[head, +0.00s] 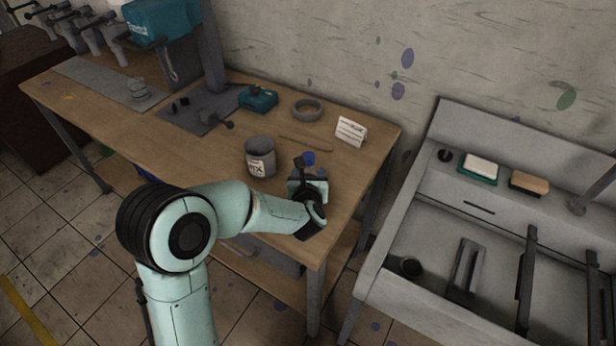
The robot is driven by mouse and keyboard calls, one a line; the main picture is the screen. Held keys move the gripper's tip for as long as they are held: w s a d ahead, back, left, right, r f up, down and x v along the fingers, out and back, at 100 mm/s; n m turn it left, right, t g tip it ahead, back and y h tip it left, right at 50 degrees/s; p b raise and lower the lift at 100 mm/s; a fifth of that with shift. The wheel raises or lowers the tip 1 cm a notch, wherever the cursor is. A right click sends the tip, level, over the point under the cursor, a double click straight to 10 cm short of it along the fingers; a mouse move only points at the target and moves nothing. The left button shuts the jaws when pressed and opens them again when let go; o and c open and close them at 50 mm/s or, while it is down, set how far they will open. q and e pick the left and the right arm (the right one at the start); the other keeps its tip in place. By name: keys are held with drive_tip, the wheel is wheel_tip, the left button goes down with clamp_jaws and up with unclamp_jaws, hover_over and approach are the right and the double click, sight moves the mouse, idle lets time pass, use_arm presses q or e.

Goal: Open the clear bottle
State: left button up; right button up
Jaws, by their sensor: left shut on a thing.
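My left arm reaches in from the bottom left to the right end of the wooden workbench (215,150). My left gripper (303,168) is low over the bench top near its right front corner. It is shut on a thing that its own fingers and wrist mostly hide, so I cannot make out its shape. I cannot pick out the clear bottle for certain; it may be what the gripper hides. A small blue patch (308,158) shows just beyond the fingers. My right gripper is not in view.
A grey labelled can (260,158) stands just left of the gripper. A tape roll (307,110), a teal box (258,99) and a white card (351,131) are behind. A grey sink unit (400,235) is right, across a gap.

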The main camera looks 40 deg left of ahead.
use_arm(q)
wheel_tip(320, 180, up, 20)
drive_tip(key=p, duration=0.4)
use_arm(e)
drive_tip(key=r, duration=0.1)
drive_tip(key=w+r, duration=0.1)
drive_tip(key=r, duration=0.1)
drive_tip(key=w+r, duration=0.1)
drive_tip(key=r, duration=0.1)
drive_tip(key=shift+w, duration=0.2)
use_arm(q)
drive_tip(key=shift+f, duration=0.15)
drive_tip(key=o, duration=0.6)
drive_tip(key=c, duration=0.9)
drive_tip(key=shift+o, duration=0.2)
